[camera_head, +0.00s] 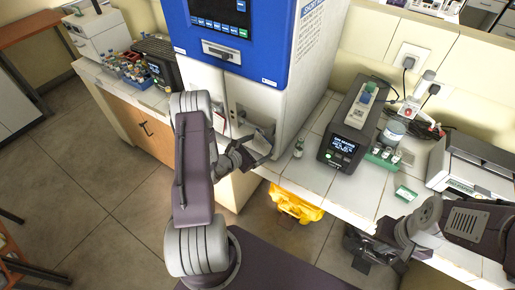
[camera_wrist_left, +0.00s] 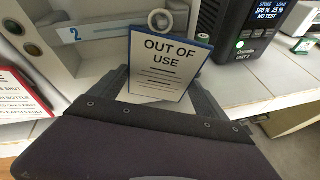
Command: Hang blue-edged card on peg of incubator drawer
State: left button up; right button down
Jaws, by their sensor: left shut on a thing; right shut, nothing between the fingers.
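The blue-edged card (camera_wrist_left: 166,68), reading "OUT OF USE", is held upright and slightly tilted between the fingers of my left gripper (camera_wrist_left: 160,92), which is shut on it. In the head view my left gripper (camera_head: 258,147) is at the lower front of the blue and white incubator (camera_head: 238,98). In the left wrist view a drawer front (camera_wrist_left: 108,31) with a blue "2" label is behind the card. A round fitting (camera_wrist_left: 160,20) shows just above the card's top edge; I cannot tell whether they touch. My right gripper (camera_head: 362,245) is shut and empty near the counter's front edge.
A red-edged card (camera_wrist_left: 22,95) is at the left in the wrist view. A dark device with a screen (camera_head: 350,125) stands right of the incubator, with a small bottle (camera_head: 299,148) between them. A green-edged card (camera_head: 405,193) lies on the counter. A yellow bag (camera_head: 296,206) is below.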

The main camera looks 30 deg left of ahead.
pick_arm(q)
jog(key=o, duration=1.1)
jog(key=shift+o, duration=0.2)
jog(key=shift+w, duration=0.15)
jog(key=b+v, duration=0.1)
jog(key=v, duration=0.8)
